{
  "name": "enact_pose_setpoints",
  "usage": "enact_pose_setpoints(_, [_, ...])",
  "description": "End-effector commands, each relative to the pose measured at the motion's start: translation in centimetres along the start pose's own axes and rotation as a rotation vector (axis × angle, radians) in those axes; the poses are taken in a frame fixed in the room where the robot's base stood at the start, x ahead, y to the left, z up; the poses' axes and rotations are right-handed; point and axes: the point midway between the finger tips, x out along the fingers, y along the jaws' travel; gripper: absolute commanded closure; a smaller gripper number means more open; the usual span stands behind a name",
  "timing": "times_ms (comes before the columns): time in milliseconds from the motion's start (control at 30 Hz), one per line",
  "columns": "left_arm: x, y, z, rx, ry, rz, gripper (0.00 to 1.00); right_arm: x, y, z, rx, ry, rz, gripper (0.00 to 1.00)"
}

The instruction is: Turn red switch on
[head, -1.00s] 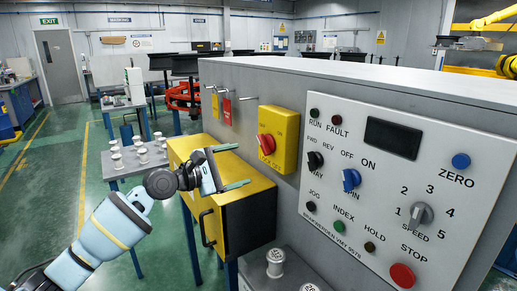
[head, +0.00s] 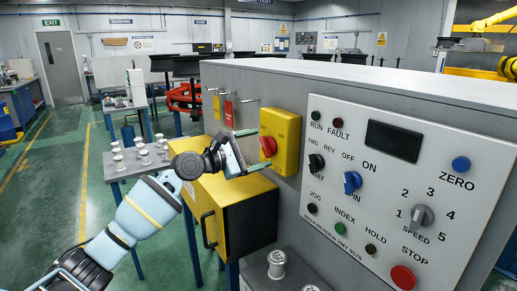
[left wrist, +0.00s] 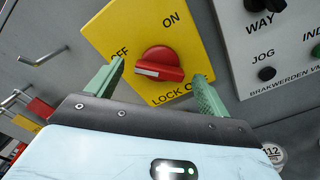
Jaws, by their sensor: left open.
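The red switch (head: 267,146) is a rotary knob on a yellow plate (head: 288,132) fixed to the grey cabinet's side. In the left wrist view the red switch (left wrist: 160,64) has a white mark at its left end, on the side of the OFF label; ON is printed above and LOCK below. My left gripper (head: 260,150) is open in front of the plate. In the left wrist view the green fingers of my left gripper (left wrist: 159,72) stand on either side of the knob, with gaps visible. My right gripper is not in view.
A white control panel (head: 340,215) with knobs and buttons is to the right of the switch. Red and yellow tags (head: 228,112) hang on pegs to its left. A yellow box (head: 225,190) stands below my gripper. Metal spindles (head: 277,264) stand at the front.

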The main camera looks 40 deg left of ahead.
Motion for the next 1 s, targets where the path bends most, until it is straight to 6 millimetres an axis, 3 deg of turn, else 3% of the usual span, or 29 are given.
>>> enact_pose_setpoints(467, [1.10, -0.05, 0.02, 0.002, 0.000, -0.001, 0.20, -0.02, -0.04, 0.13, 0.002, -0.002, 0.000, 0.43])
enact_pose_setpoints(800, [1.08, -0.04, 0.01, 0.002, 0.001, -0.001, 0.65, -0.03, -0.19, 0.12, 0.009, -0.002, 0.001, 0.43])
enact_pose_setpoints(1000, [1.07, -0.04, 0.02, 0.012, 0.001, -0.001, 0.65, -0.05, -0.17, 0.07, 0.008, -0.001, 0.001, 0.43])
